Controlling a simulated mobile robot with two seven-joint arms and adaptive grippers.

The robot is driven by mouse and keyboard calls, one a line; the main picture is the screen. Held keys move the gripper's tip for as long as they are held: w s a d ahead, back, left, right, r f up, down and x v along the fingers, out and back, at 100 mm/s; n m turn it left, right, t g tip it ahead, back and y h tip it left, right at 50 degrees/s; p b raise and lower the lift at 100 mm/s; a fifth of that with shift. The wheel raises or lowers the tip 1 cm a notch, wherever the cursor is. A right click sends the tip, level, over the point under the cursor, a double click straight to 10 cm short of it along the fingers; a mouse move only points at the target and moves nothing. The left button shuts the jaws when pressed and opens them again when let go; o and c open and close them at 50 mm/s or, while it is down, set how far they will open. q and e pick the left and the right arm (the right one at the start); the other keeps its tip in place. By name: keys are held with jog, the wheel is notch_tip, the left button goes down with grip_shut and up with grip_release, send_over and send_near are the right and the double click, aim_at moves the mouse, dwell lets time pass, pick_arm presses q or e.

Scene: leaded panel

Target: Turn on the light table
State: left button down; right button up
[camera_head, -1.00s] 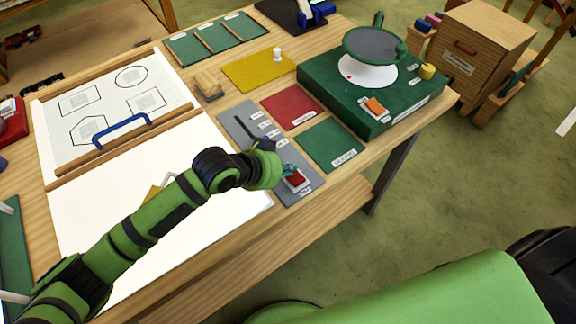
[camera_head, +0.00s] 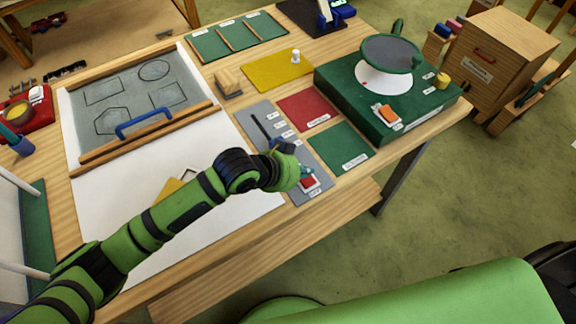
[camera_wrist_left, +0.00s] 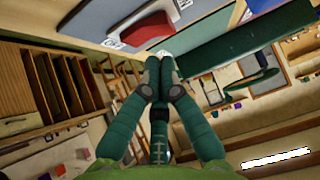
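The light table's upper panel (camera_head: 122,92), with outlined shapes on it, looks grey and unlit. A wooden bar with a blue handle (camera_head: 145,125) lies across its lower edge. To its right is a grey control plate (camera_head: 252,122) with a dark slot and a red switch (camera_head: 309,182) at its near end. My left gripper (camera_head: 303,172) is just above and beside the switch. In the left wrist view its fingers (camera_wrist_left: 160,72) are together and empty, below the red switch (camera_wrist_left: 148,29); contact cannot be told. My right gripper is not in view.
Red (camera_head: 308,110) and green (camera_head: 343,147) pads lie right of the control plate. A green box with a round grey disc (camera_head: 390,53) stands at the back right. A yellow board (camera_head: 277,70) and a green tray (camera_head: 238,36) lie behind. A white sheet covers the near left.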

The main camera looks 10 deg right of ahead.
pick_arm(q)
jog(key=r, duration=0.1)
jog(key=s+r+p, duration=0.1)
jog(key=r, duration=0.1)
jog(key=shift+a, duration=0.1)
jog(key=b+v, duration=0.2)
jog(key=v, duration=0.7)
jog(key=shift+s, duration=0.4)
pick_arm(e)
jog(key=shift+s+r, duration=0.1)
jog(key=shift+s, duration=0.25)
pick_arm(q)
jog(key=shift+f, duration=0.1)
